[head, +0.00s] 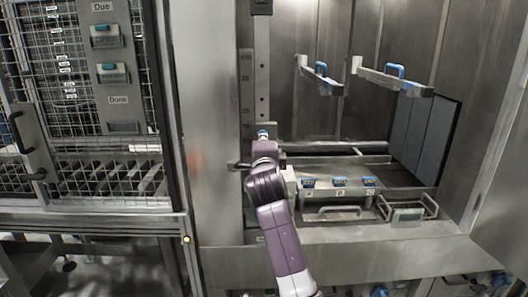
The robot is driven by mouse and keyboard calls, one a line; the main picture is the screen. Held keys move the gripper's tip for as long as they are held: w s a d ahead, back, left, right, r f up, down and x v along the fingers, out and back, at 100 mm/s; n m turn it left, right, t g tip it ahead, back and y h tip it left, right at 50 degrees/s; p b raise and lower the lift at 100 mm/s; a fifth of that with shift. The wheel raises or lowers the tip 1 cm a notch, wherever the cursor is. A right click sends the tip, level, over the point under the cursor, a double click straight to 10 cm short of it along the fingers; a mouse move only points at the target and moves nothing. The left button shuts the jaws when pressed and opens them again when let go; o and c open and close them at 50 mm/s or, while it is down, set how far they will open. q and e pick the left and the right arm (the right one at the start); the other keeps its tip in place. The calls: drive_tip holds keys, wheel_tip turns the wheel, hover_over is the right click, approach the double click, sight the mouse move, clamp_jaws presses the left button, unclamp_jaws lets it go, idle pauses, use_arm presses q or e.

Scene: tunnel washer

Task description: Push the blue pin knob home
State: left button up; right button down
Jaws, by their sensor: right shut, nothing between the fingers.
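A small blue knob (262,133) shows on the grey upright post at the left edge of the open bay. My right arm reaches up from the bottom, and my right gripper (264,148) is at the post, just below the blue knob in the picture. It is shut with nothing held. The wrist hides its fingertips, so I cannot tell whether they touch the knob or how far the knob stands out. My left gripper is out of view.
Two bars with blue handles (322,78) (394,78) stick out in the bay. A ledge with several blue-topped blocks (340,182) and a wire basket (407,208) lies right of my arm. A mesh cage (70,80) with tag holders stands at left.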

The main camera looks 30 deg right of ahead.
drive_tip(key=v, duration=1.1)
drive_tip(key=shift+s+a, duration=0.2)
